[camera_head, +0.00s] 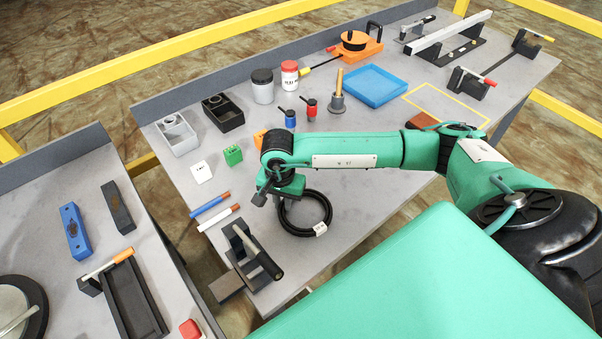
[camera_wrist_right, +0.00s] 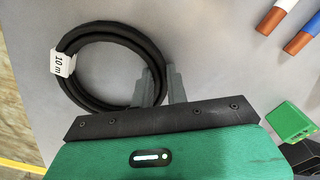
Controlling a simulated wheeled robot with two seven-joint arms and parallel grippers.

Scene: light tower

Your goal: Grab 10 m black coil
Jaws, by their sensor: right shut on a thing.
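The black coil (camera_head: 329,212) lies on the grey table in the head view, a ring with a white tag at its lower right. In the right wrist view the coil (camera_wrist_right: 108,31) shows large, and its tag (camera_wrist_right: 62,64) reads "10 m". My right gripper (camera_head: 280,197) is at the coil's left edge in the head view. In the wrist view its two grey fingers (camera_wrist_right: 162,80) are shut on the coil's rim. The hand partly hides the rim there. My left gripper is not in view.
A blue tray (camera_head: 375,86) is further back. Bare table lies right of the coil.

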